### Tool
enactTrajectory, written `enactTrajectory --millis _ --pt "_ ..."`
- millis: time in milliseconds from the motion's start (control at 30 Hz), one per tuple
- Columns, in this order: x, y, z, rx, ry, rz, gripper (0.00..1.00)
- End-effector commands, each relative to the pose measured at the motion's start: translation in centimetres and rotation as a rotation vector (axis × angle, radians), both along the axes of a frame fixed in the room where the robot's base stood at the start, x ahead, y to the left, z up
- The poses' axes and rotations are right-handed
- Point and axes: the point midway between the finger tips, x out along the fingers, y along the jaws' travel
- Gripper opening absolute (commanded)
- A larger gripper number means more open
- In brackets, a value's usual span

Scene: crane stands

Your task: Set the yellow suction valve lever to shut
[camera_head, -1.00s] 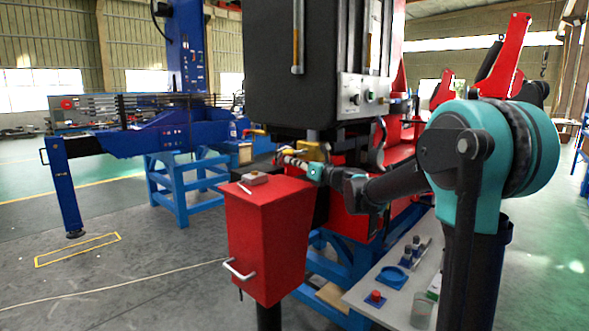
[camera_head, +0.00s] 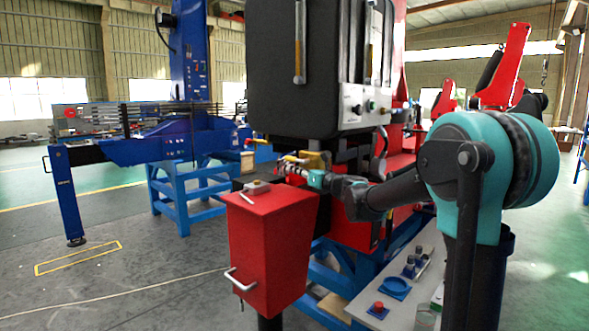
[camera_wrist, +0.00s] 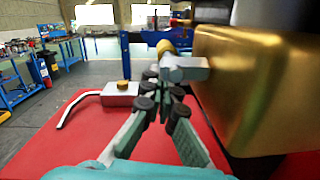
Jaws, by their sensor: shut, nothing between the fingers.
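Yellow valve parts (camera_head: 296,159) show just above my gripper (camera_head: 283,171) in the head view, under the black cabinet. In the wrist view, a grey fitting (camera_wrist: 188,69) with a yellow end (camera_wrist: 164,47) lies just beyond the fingertips. A large gold-yellow block (camera_wrist: 250,85) fills the right side, close to the camera. I cannot tell which yellow part is the suction valve lever. My gripper also shows in the wrist view (camera_wrist: 161,88), shut and empty, with its fingertips together above the red surface. Contact with the fitting is unclear.
A red box (camera_head: 265,245) stands below my gripper. On its top sits a small grey block (camera_wrist: 120,94) with a brass cap and a bent rod. The black cabinet (camera_head: 290,75) hangs above. A blue stand (camera_head: 185,190) is at the left, with open floor before it.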

Motion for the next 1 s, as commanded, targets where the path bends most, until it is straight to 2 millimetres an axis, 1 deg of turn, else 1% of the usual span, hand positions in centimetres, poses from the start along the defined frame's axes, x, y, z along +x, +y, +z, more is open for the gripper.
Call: enactTrajectory --millis 167,300,500,633,767,867,967,1000 --pt "-0.2 0.0 -3.2 -0.002 0.0 -0.001 0.0" --pt "-2.3 -2.5 -3.9 -0.002 -0.001 -0.005 0.0" --pt "-4.8 -5.4 -4.9 -0.002 -0.001 -0.004 0.0" --pt "-5.9 -6.6 -5.3 -0.002 0.0 -0.003 0.0" --pt "-6.5 -7.2 -5.5 -0.006 -0.002 -0.003 0.0" --pt "-7.5 -7.2 -6.4 -0.073 -0.035 0.005 0.0" --pt "-9.8 -7.1 -8.8 -0.259 -0.129 0.026 0.0" --pt "-11.0 -7.2 -10.3 -0.366 -0.183 0.044 0.0"
